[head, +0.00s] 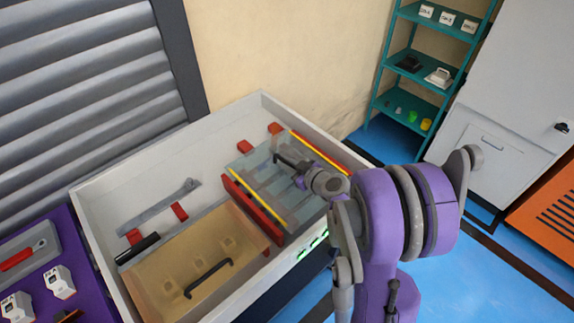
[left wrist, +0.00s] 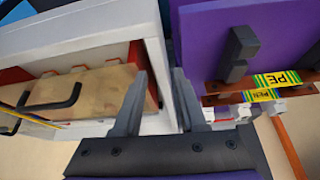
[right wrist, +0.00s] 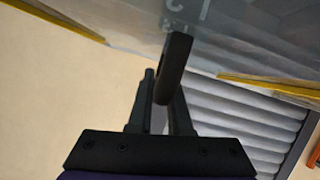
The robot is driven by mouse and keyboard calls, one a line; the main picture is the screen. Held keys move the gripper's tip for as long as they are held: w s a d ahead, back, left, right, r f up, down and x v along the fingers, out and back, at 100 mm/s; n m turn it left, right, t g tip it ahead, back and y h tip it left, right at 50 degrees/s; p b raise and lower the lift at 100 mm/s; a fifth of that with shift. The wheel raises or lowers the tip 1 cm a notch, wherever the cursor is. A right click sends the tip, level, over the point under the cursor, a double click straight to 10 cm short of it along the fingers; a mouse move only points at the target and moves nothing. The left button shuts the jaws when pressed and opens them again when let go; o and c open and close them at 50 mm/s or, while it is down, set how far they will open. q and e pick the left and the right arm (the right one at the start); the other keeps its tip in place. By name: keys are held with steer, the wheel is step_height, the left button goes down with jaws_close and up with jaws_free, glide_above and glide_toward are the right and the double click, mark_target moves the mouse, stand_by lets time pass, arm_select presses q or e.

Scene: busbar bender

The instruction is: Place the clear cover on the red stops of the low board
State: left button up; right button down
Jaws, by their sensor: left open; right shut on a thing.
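The clear cover (head: 262,160) is a see-through sheet with yellow edges and a dark handle (right wrist: 174,65). My right gripper (head: 300,170) is shut on that handle. The cover is over the right part of the low board (head: 100,190), a pale open-topped box. Small red stops (head: 275,128) and (head: 245,146) show behind the cover, and a long red bar (head: 252,200) lies along its left side. I cannot tell whether the cover touches them. My left gripper (left wrist: 160,74) is open and empty near the box wall, outside the head view.
A tan cover (head: 180,262) with a black handle fills the box's front left. A grey lever (head: 160,205) and more red stops (head: 180,211) lie behind it. A purple panel (head: 85,255) with devices is at left. A teal shelf (head: 410,85) stands at the back right.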

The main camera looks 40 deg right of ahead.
arm_select(q)
steer(key=shift+s+f+b, duration=0.1)
steer(key=shift+f+b, duration=0.35)
steer(key=shift+f, duration=0.1)
arm_select(e)
steer(key=shift+f, duration=0.55)
arm_select(q)
steer(key=shift+r, duration=0.1)
arm_select(e)
steer(key=c, duration=0.8)
jaws_free()
steer(key=shift+r, duration=0.1)
steer(key=shift+c, duration=0.2)
arm_select(q)
steer(key=shift+r, duration=0.1)
arm_select(e)
steer(key=shift+r, duration=0.1)
